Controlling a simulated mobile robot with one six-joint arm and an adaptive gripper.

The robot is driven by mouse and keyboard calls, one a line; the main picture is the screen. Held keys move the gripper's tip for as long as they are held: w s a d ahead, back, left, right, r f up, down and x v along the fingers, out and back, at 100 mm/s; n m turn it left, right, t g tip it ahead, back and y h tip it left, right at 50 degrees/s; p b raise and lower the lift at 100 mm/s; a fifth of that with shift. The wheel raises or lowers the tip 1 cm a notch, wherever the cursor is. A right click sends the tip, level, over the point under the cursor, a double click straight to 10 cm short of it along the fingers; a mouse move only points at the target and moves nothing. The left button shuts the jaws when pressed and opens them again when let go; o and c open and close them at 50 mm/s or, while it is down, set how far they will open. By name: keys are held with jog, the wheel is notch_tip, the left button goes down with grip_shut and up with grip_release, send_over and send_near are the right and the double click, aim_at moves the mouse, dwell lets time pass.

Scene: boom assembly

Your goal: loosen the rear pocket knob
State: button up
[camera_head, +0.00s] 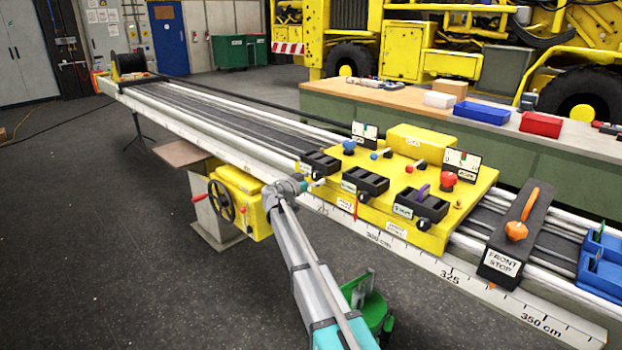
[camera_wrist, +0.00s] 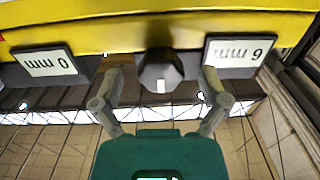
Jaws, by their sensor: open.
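The dark faceted knob (camera_wrist: 160,72), with a white mark on its lower part, shows in the wrist view between the labels 0 mm (camera_wrist: 44,64) and 6 mm (camera_wrist: 240,51), both upside down. My gripper (camera_wrist: 161,80) is open, with one finger on each side of this knob and a visible gap on both sides. In the head view my gripper (camera_head: 314,183) is at the front left edge of the yellow carriage (camera_head: 432,240), below the leftmost black pocket (camera_head: 321,162). It mostly hides that pocket's knob there.
Two more black pockets, the middle one (camera_head: 366,180) and the right one (camera_head: 420,203), sit on the carriage with their own knobs. A crank wheel (camera_head: 221,201) is left of my arm. The front stop (camera_head: 508,250) is at the right. Open floor lies at the left.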

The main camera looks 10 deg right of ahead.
jog(key=shift+w+d, duration=0.35)
jog(key=shift+d, duration=0.15)
